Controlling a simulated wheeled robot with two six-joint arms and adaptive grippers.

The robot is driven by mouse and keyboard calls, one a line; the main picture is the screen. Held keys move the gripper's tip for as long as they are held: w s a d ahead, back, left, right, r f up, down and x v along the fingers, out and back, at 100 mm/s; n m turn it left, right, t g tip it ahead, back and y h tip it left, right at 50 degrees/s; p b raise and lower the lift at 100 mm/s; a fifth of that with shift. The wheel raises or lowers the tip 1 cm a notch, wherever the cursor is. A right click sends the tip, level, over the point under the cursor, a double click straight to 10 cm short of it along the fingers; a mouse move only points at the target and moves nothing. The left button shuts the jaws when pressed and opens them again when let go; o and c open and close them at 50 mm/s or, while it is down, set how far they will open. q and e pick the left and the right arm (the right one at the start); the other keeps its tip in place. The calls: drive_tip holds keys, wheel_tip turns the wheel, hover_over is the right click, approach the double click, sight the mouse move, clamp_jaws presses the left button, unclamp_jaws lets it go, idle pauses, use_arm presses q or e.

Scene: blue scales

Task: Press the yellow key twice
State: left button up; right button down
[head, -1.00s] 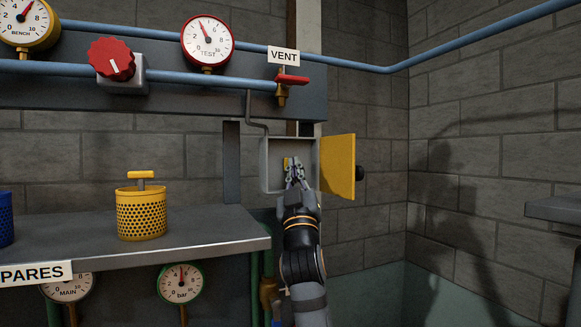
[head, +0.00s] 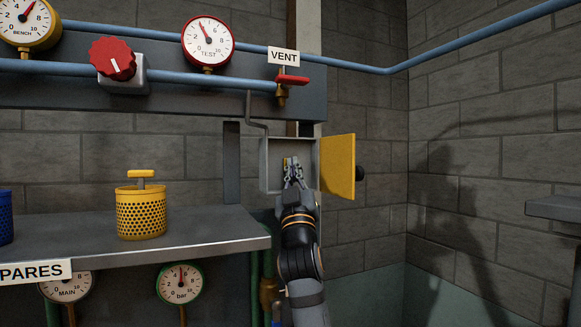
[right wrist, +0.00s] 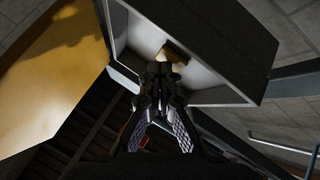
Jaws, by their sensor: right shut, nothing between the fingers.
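The yellow key (head: 286,162) is inside an open grey wall box (head: 266,174), partly hidden by my right gripper. In the right wrist view it shows as a small tan block (right wrist: 174,50) on the pale inside of the box, just beyond the fingertips. My right gripper (head: 292,165) is shut and empty, reaching into the box with its tips close to the key. In the right wrist view the fingertips (right wrist: 160,72) are together just below the key. I cannot tell whether they touch it. My left gripper is not in view.
The yellow box door (head: 338,167) stands open to the right of my right gripper. A red vent valve (head: 291,80) sits above the box. A bench (head: 200,225) with a yellow perforated basket (head: 141,213) is to the left. Bare wall lies right of the door.

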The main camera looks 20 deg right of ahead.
drive_tip(key=shift+w, duration=0.1)
idle(0.4)
drive_tip(key=shift+s, duration=0.8)
drive_tip(key=shift+s, duration=0.1)
drive_tip(key=s+p, duration=0.1)
drive_tip(key=s, duration=0.3)
drive_tip(key=shift+s+a, duration=0.15)
drive_tip(key=shift+s, duration=0.2)
idle(0.3)
